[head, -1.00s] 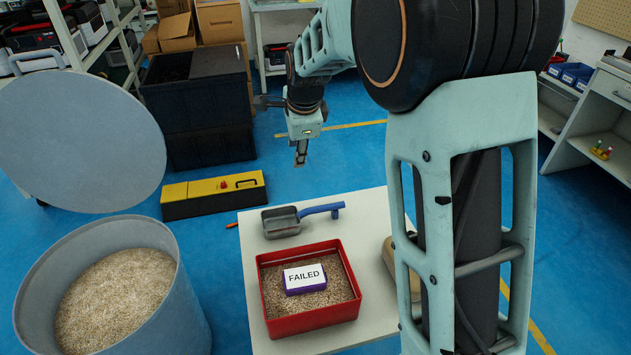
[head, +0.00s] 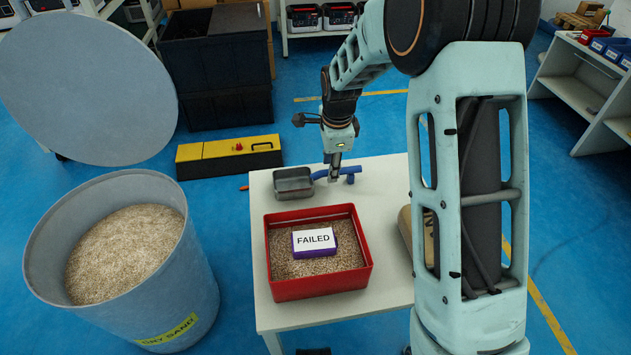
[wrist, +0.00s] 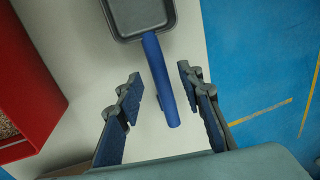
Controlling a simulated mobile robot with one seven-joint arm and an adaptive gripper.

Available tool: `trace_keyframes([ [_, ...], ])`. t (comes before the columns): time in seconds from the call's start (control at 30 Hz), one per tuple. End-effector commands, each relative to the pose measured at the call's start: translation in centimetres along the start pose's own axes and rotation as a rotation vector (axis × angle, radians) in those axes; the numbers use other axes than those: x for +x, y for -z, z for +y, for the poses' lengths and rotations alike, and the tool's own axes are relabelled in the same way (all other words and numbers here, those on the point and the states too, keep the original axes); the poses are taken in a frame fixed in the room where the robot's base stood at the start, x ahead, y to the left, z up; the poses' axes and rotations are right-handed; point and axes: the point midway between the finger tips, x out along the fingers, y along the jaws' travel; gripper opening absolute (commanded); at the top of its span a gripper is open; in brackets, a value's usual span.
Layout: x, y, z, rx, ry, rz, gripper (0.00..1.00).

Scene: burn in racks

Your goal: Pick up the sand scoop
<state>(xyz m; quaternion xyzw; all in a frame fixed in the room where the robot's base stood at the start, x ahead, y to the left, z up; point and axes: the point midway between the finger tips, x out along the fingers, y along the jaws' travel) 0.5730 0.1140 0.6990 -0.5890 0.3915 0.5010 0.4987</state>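The sand scoop (head: 294,183) lies on the white table near its far edge, a grey pan with a blue handle pointing right in the head view. In the wrist view the blue handle (wrist: 161,82) runs down between the two fingers, and part of the grey pan (wrist: 137,16) shows at the top. My gripper (head: 334,174) is over the handle. In the wrist view my gripper (wrist: 158,100) is open, with one finger on each side of the handle and a gap on both sides. I cannot tell the exact height of the fingertips relative to the handle.
A red tray (head: 320,288) of sand, holding a purple box labelled FAILED (head: 314,241), stands close in front of the scoop. A large grey sand bin (head: 185,290) is left of the table (head: 385,305). A yellow and black case (head: 229,156) lies on the floor behind.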

Motion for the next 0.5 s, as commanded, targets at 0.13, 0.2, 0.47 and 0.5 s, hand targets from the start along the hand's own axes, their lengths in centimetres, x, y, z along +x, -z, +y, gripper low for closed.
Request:
trace_keyframes([
  [0.13,2.7,0.0,0.2,0.002,-0.003,0.000,0.34],
  [0.2,3.2,-0.1,0.1,0.000,0.000,0.000,0.34],
  [0.47,3.2,-0.1,0.0,0.001,0.001,0.000,0.30],
  [0.5,3.2,-0.1,0.0,0.001,0.001,0.000,0.26],
])
